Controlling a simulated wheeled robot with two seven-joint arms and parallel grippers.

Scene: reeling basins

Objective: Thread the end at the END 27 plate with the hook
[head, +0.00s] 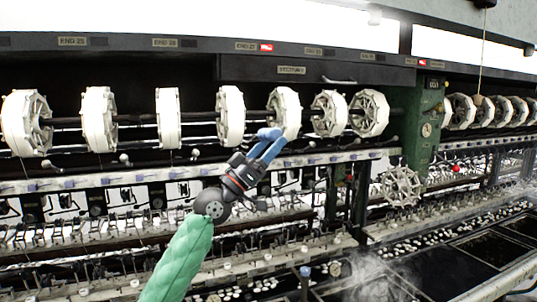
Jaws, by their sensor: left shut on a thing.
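The END 27 plate (247,46) is on the upper rail, with a red tag (266,47) just right of it. My left gripper (270,136) has blue fingers and is raised in front of the row of white reels, below and slightly right of that plate. Its fingertips overlap the lower part of a white reel (286,108) in the picture; I cannot tell whether they touch it. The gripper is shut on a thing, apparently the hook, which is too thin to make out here. The thread end cannot be made out. My right gripper is not in view.
More white reels (98,120) line the shaft to the left and right. A green post (420,125) stands to the right. Below are a rail with small fittings (120,178) and dark basins (490,247) with white cocoons. Steam rises at the lower right.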

